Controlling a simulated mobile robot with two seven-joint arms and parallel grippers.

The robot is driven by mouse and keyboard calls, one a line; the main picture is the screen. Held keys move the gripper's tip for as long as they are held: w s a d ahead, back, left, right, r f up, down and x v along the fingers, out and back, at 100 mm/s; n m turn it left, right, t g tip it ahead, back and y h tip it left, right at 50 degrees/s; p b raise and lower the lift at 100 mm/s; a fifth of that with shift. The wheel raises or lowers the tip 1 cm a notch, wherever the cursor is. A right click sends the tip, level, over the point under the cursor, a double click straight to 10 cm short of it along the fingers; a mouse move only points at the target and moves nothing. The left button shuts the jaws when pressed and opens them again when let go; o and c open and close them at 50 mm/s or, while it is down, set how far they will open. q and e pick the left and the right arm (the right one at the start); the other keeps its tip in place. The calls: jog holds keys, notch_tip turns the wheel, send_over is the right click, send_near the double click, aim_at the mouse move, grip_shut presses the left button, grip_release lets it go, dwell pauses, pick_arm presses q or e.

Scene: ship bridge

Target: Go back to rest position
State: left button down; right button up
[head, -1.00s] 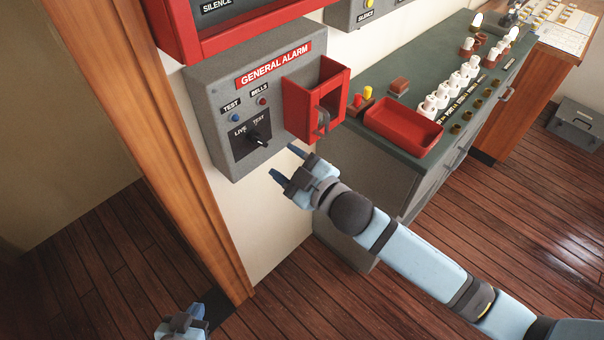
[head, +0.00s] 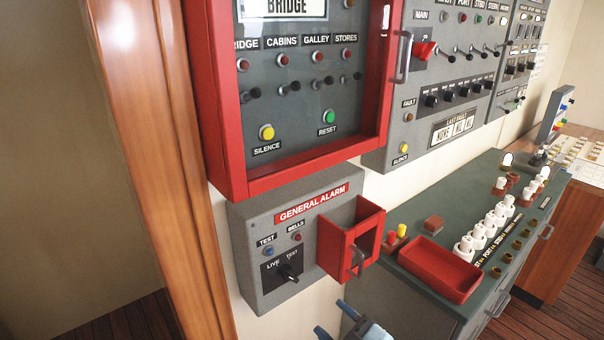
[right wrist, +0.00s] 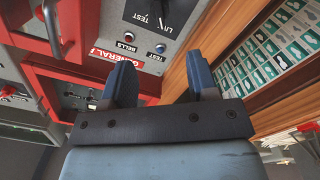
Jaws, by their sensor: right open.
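My right gripper (head: 334,318) shows at the bottom edge of the head view, just below the grey general alarm box (head: 254,234). It is open and empty, its two blue fingers apart. In the right wrist view the open fingers (right wrist: 158,85) point toward the alarm box (right wrist: 185,14), with a gap between them. My left gripper is outside the head view.
A glass-fronted red cabinet (head: 222,163) hangs above the alarm box. A grey switch panel (head: 400,143) is to its right. A counter (head: 426,197) below holds a red tray (head: 437,270) and several white-topped pieces. A wooden post (head: 160,170) stands at left.

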jog(key=s+d+f+m+g+h+p, duration=0.1)
jog(key=s+d+f+m+h+p, duration=0.2)
jog(key=s+d+f+m, duration=0.2)
jog(key=s+d+f+m+g+h+p, duration=0.2)
jog(key=s+d+f+m+h+p, duration=0.2)
jog(key=s+d+f, duration=0.3)
jog(key=s+f+m, duration=0.1)
jog(key=s+f, duration=0.2)
jog(key=f, duration=0.1)
jog(key=shift+s+f+m+g, duration=0.15)
jog(key=shift+s+m+g, duration=0.15)
jog(key=shift+s+m, duration=0.1)
jog(key=shift+a, duration=0.1)
